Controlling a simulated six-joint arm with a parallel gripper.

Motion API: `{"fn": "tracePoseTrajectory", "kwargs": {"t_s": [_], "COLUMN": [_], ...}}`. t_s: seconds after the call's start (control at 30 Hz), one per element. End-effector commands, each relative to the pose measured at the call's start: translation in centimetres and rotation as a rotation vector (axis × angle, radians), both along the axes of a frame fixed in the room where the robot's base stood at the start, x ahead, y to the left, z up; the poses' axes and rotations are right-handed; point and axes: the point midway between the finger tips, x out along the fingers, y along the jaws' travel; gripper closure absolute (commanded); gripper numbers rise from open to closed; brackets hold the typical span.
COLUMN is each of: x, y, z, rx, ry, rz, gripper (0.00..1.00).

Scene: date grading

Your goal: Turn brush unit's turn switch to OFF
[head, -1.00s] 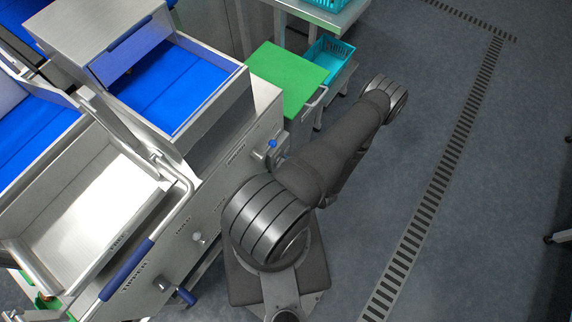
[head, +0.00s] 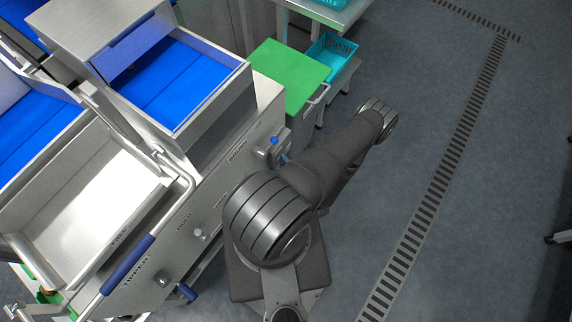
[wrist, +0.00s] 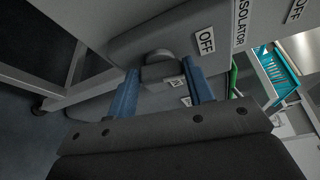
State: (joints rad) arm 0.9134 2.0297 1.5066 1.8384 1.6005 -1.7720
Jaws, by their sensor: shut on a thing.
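The turn switch is a dark grey rounded knob (wrist: 160,66) on a grey box, in the upper middle of the wrist view. My gripper (wrist: 160,71) has its two blue fingers on either side of the knob and is shut on it. An OFF label (wrist: 205,42) is on the box to the right of the knob. Another label (wrist: 178,82) below the knob is partly hidden. Which way the knob points is hard to tell. In the head view the switch box (head: 263,151) is on the machine's side panel, with blue finger parts beside it; my arm hides much of the gripper.
An ISOLATOR label (wrist: 239,22) is on the panel further right. In the head view a green-topped cart (head: 290,75) and a turquoise crate (head: 329,66) stand behind the switch. A tipper tray with a blue-gripped bar (head: 128,266) is at left.

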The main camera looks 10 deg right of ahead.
Motion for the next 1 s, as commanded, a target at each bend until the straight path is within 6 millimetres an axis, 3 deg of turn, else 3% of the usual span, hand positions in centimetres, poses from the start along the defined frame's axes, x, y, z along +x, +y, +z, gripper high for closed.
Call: {"fn": "tracePoseTrajectory", "kwargs": {"t_s": [0.7,0.73,0.83,1.0], "x": [0.02,0.02,0.02,0.01], "y": [0.00,0.00,0.00,0.01], "z": [-0.17,-0.17,-0.16,-0.13], "rx": [-0.057,-0.057,-0.055,-0.055], "ry": [-0.054,-0.054,-0.054,-0.054], "rz": [0.001,0.001,0.001,0.001], "gripper": [0.76,0.51,0.31,0.31]}}
